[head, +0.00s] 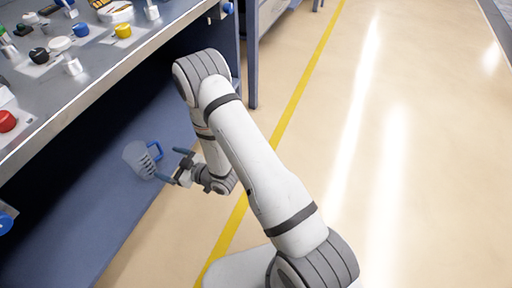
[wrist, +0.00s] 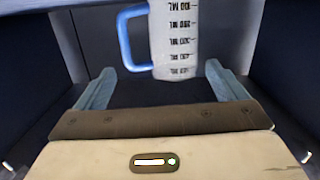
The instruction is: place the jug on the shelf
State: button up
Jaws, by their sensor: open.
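The jug (head: 138,159) is a translucent measuring jug with a blue handle and dark markings. It stands on the blue lower shelf (head: 88,220) under the workbench. My gripper (head: 172,165) is in front of the shelf, open, with its fingers pointing toward the jug. In the wrist view the jug (wrist: 178,38) is beyond the fingertips of my gripper (wrist: 160,78), roughly centred between them, with its handle to the left. Nothing is between the fingers. The jug's top is cut off in the wrist view.
A bench leg (head: 251,60) stands behind my arm. The floor (head: 400,150) to the right is clear.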

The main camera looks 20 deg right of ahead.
jog(key=w+d+r+m+h, duration=0.2)
jog(key=w+d+r+h, duration=0.35)
jog(key=d+r, duration=0.3)
jog(key=s+d+r+m+g+h, duration=0.25)
jog(key=d+r+h, duration=0.25)
jog(key=d, duration=0.3)
jog(key=s+d+r+m+g, duration=0.2)
jog(key=s+d+r, duration=0.1)
jog(key=s, duration=0.5)
jog(key=s+d+r+m+g+h, duration=0.1)
jog(key=s+d+r+m+g, duration=0.1)
jog(key=s+r, duration=0.3)
jog(key=s+d+r+m+g+h, duration=0.1)
jog(key=s+d+r+m+g, duration=0.1)
jog(key=s, duration=1)
jog(key=shift+s+d+r+g, duration=0.3)
jog(key=shift+d+r+g, duration=0.25)
jog(key=shift+d+r, duration=0.55)
jog(key=shift+d+f, duration=0.1)
jog(key=shift+f, duration=0.05)
jog(key=shift+c, duration=0.5)
